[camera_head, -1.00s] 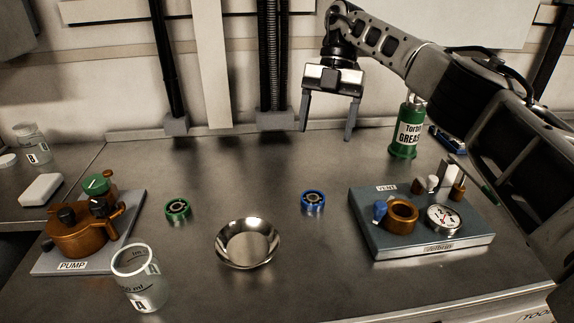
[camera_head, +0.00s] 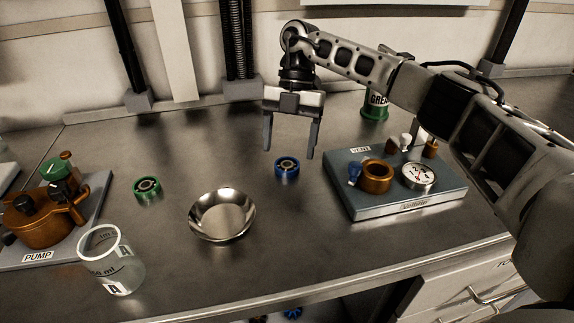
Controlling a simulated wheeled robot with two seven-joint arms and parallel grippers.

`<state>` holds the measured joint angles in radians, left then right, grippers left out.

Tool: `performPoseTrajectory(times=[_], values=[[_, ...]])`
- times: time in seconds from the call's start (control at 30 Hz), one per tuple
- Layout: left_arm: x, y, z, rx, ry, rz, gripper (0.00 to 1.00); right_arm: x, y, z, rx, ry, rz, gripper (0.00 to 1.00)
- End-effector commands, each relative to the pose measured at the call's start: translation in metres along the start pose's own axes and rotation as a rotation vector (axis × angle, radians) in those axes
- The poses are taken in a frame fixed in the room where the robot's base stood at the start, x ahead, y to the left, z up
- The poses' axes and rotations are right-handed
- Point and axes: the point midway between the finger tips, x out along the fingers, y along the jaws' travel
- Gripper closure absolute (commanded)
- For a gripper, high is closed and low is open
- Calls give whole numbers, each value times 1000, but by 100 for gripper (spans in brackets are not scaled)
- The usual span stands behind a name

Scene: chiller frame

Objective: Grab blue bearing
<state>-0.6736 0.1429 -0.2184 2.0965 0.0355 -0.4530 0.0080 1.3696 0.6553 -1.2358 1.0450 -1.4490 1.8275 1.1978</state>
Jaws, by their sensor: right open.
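The blue bearing (camera_head: 287,167) lies flat on the metal bench in the middle of the head view, between the steel bowl and the vent block. My right gripper (camera_head: 289,154) is open and empty, with its fingers pointing down. Its two fingertips appear to either side of the bearing in the picture, a little above or behind it; the exact height is hard to tell. The bearing is fully visible. My left gripper is not in view.
A steel bowl (camera_head: 222,215) and a green bearing (camera_head: 147,189) lie to the left. The vent block (camera_head: 395,195) stands close on the right. A green grease can (camera_head: 375,107) is partly behind my right arm. Beaker A (camera_head: 112,262) and the pump (camera_head: 40,220) are far left.

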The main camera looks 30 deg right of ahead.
Motion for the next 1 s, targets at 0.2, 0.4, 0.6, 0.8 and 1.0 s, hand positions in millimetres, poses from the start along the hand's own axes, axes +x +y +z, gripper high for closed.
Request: performPoseTrajectory(times=[0.2, 0.4, 0.6, 0.8, 1.0], values=[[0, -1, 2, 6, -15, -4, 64, 29, -1, 0, -1, 1, -2, 28], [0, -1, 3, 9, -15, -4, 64, 33, -1, 0, 0, 0, 0, 28], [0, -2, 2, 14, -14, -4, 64, 33, -1, 0, 0, 0, 0, 62], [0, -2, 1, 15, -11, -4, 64, 32, 0, 0, -1, 0, 1, 80], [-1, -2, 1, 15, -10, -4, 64, 31, 0, 0, -1, -1, 1, 80]])
